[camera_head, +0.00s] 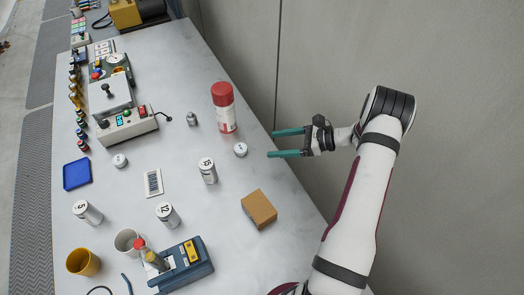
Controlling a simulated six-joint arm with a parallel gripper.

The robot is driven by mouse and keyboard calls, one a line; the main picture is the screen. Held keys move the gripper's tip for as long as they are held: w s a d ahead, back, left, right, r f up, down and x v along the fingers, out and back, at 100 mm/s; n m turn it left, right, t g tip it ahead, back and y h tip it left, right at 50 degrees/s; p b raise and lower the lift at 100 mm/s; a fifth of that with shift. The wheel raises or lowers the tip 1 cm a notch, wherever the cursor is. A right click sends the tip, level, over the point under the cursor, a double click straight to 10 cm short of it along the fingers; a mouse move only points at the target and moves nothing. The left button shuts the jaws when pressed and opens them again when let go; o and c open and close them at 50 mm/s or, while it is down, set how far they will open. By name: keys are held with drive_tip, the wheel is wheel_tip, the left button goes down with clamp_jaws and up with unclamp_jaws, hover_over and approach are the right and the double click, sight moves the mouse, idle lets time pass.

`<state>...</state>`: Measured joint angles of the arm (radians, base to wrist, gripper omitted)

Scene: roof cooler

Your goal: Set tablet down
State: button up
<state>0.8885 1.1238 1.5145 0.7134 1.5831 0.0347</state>
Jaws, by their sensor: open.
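My gripper (271,142) is open, with its two green fingers pointing left over the right edge of the table (200,70). Nothing shows between the fingers. A small short white round piece (240,149) with a dark mark on top stands on the table just left of the fingertips, apart from them. A similar white piece (120,161) stands farther left, near the control box. I cannot tell for certain which thing is the tablet. A flat white card with dark bars (153,183) lies mid-table, and a blue square tray (77,174) lies near the left edge.
A red-topped bottle (224,108) stands close behind the fingertips. A numbered white canister (208,171) and a cardboard box (259,209) stand nearer. A control box with a lever (125,120), cups and a blue device (182,264) occupy other parts. The wall borders the right side.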

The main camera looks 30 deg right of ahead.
drive_tip(key=s+a+r+n+g+h, duration=0.1)
drive_tip(key=s+a+r+n+g, duration=0.4)
drive_tip(key=a+r, duration=0.35)
drive_tip(key=s+a+r+n+g+h, duration=0.1)
drive_tip(key=s+a+r+n+g, duration=0.2)
drive_tip(key=s+a+r+n, duration=0.45)
drive_tip(key=s+a+n+h, duration=0.2)
drive_tip(key=s+n+h, duration=0.1)
drive_tip(key=s, duration=0.4)
drive_tip(key=s+a+r+n+h, duration=0.1)
drive_tip(key=s+a+n+h, duration=0.2)
drive_tip(key=s, duration=0.5)
drive_tip(key=shift+s+a+r+n+h, duration=0.2)
drive_tip(key=shift+s+a+n+h, duration=0.15)
drive_tip(key=shift+n, duration=0.4)
